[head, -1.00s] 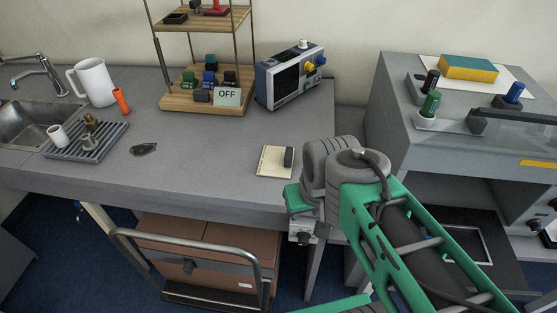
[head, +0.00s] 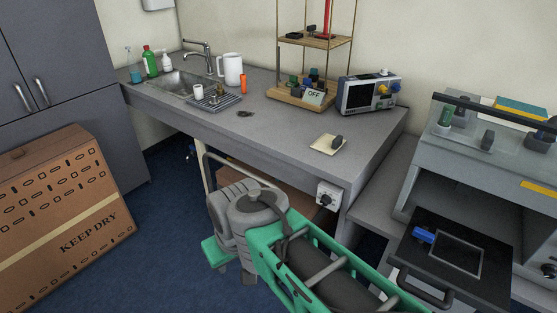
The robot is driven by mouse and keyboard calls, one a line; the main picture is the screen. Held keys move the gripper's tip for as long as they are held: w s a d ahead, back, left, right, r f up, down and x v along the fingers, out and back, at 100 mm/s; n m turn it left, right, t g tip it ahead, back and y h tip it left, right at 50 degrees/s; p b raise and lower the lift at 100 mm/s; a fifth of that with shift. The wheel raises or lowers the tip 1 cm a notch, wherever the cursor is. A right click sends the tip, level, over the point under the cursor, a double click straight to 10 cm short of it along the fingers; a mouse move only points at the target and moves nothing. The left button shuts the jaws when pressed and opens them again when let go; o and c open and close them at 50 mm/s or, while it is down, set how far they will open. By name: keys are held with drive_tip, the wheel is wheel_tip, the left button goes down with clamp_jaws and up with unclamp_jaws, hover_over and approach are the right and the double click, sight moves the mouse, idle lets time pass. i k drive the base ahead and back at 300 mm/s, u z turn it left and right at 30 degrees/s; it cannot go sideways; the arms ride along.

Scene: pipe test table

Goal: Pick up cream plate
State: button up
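The cream plate (head: 322,147) is a small, flat, pale rectangle lying on the grey worktop, near its front edge and toward its right end. A dark knob-like piece (head: 337,142) stands at its right side. Nothing covers the plate in this view. My green and grey arm rises from the lower right and bends at a grey joint in front of the worktop, below and left of the plate. My gripper's fingers do not show, so its state is hidden.
A dark oval piece (head: 245,114), a drying rack (head: 218,104), an orange tube (head: 243,84) and a white jug (head: 232,69) stand left. A wooden shelf (head: 290,97) and boxy instrument (head: 368,95) stand behind. A grey machine (head: 420,150) stands right, a carton (head: 60,215) far left.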

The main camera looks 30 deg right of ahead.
sight(329, 144)
drive_tip(key=u, duration=0.5)
drive_tip(key=i, duration=1.3)
drive_tip(key=z, duration=1.4)
drive_tip(key=i, duration=0.8)
drive_tip(key=z, duration=0.95)
